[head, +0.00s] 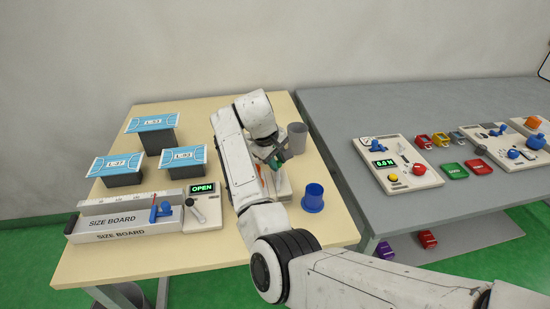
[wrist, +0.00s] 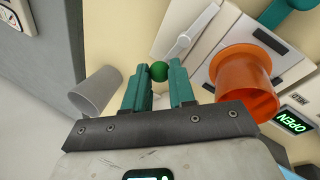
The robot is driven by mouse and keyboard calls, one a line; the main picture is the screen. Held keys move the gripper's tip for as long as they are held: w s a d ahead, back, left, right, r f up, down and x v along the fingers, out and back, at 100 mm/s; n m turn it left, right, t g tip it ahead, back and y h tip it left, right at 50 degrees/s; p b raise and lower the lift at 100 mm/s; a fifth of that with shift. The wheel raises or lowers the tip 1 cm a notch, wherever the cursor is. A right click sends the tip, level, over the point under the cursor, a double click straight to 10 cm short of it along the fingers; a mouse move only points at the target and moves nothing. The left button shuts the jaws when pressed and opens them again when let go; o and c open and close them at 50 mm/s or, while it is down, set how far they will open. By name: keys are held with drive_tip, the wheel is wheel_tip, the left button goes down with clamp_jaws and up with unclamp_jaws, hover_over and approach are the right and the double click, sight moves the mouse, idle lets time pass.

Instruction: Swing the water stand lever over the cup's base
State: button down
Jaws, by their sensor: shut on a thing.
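My gripper (wrist: 160,88) has its green fingers closed around a small round green knob (wrist: 159,70), which I take to be the handle of the water stand lever. The lever's arm is not clearly visible. The white water stand (head: 284,187) is partly hidden behind my arm in the head view. An orange cup (wrist: 240,66) stands on a pale base to the right of my fingers in the wrist view. Only a sliver of the orange cup (head: 262,180) shows in the head view. Whether the lever lies over the cup's base cannot be told.
A grey cup (head: 297,138) stands behind my gripper and a blue cup (head: 313,198) in front. A grey table (head: 345,105) with devices is at right.

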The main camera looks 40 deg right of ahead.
drive_tip(key=m, duration=0.2)
drive_tip(key=m+g+p, duration=0.1)
drive_tip(key=shift+s+d+r+m, duration=0.1)
drive_tip(key=shift+s+d+m, duration=0.2)
drive_tip(key=shift+d, duration=0.05)
drive_tip(key=m, duration=0.1)
drive_tip(key=m+g, duration=0.1)
drive_tip(key=m, duration=0.1)
drive_tip(key=s+m+y, duration=0.1)
drive_tip(key=shift+d+m+g, duration=0.25)
drive_tip(key=shift+m+g, duration=0.05)
drive_tip(key=m, duration=0.1)
drive_tip(key=m+y, duration=0.1)
drive_tip(key=m, duration=0.1)
drive_tip(key=shift+s+m+g, duration=0.3)
drive_tip(key=shift+s+g, duration=0.1)
drive_tip(key=shift+s+a+m+y, duration=0.1)
drive_tip(key=shift+s+m+y, duration=0.2)
drive_tip(key=shift+m, duration=0.65)
drive_tip(key=shift+s+m+y, duration=0.2)
drive_tip(key=shift+m+y, duration=0.1)
drive_tip(key=shift+m, duration=0.65)
drive_tip(key=shift+g, duration=0.3)
drive_tip(key=c, duration=1)
unclamp_jaws()
drive_tip(key=shift+o, duration=0.2)
